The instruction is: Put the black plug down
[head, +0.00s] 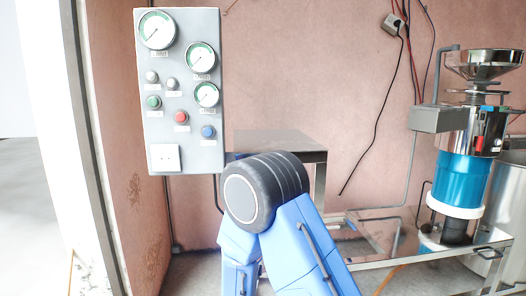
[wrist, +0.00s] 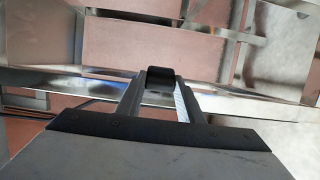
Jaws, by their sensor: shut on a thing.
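In the wrist view the black plug (wrist: 160,75) shows as a small dark block between the tips of my gripper (wrist: 160,88). The two dark fingers are closed on its sides and hold it. Its far side is hidden. Below it in the picture are shiny metal surfaces and reddish areas; I cannot tell how far the plug is from them. In the head view my blue arm fills the lower middle, and neither the gripper nor the held plug can be seen there.
A grey control panel (head: 182,100) with gauges, buttons and a white socket (head: 166,158) is on the wall at left. A metal table (head: 285,140) stands behind my arm. A blue and steel grinder (head: 458,178) stands on a low metal bench (head: 372,249) at right.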

